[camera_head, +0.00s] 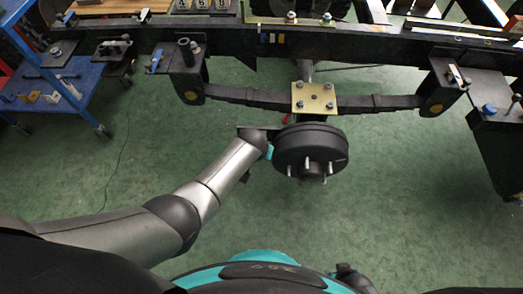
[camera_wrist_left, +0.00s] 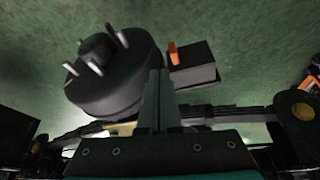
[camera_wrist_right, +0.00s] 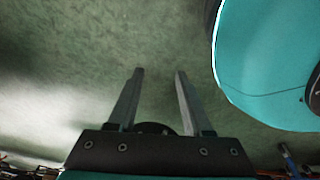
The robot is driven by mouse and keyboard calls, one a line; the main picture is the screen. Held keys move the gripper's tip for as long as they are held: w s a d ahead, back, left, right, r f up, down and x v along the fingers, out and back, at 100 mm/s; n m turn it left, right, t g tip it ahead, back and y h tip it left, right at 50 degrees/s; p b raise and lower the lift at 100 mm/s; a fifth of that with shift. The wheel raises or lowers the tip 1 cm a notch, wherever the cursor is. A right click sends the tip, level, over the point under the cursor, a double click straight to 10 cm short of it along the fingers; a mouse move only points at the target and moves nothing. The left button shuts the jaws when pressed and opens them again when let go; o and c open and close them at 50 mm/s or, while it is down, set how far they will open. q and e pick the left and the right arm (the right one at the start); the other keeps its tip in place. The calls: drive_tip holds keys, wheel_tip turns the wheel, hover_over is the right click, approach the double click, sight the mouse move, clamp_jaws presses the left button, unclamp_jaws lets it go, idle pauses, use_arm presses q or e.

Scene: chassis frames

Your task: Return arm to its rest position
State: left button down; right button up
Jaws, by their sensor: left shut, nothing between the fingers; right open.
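My left arm (camera_head: 215,185) reaches in from the left of the head view, its end beside the black hub drum (camera_head: 310,147). The left gripper's fingers are hidden there. In the left wrist view my left gripper (camera_wrist_left: 160,75) is shut and empty, with the drum (camera_wrist_left: 110,75) and its studs to its left; I cannot tell if they touch. In the right wrist view my right gripper (camera_wrist_right: 159,73) is open and empty over green floor. In the head view only dark parts of my right arm show at the bottom, right of my teal base.
A chassis frame with a leaf spring (camera_head: 375,103) and brass plate (camera_head: 314,97) spans the far side. A blue cart (camera_head: 75,75) stands at left, a black stand (camera_head: 500,125) at right. Green floor (camera_head: 410,200) is clear at right of the drum.

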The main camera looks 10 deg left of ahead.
use_arm(q)
drive_tip(key=shift+s+r, duration=0.15)
drive_tip(key=shift+r, duration=0.25)
use_arm(e)
drive_tip(key=shift+s+d, duration=0.55)
drive_tip(key=shift+s, duration=0.15)
drive_tip(key=shift+f, duration=0.1)
use_arm(q)
drive_tip(key=s+a+f, duration=0.5)
drive_tip(key=s+a, duration=0.1)
drive_tip(key=s, duration=0.5)
drive_tip(key=s+a+f+g+y+p, duration=0.1)
drive_tip(key=s+a+f, duration=0.4)
drive_tip(key=s, duration=0.6)
drive_tip(key=s+a+f+g, duration=0.1)
drive_tip(key=s+a+f, duration=0.4)
drive_tip(key=s+a, duration=0.3)
drive_tip(key=s, duration=0.3)
drive_tip(key=shift+s+f+y, duration=0.15)
drive_tip(key=shift+f+y, duration=0.1)
drive_tip(key=shift+y, duration=0.05)
use_arm(e)
drive_tip(key=shift+s+d+r, duration=0.1)
drive_tip(key=shift+s+r, duration=0.15)
drive_tip(key=shift+s, duration=0.55)
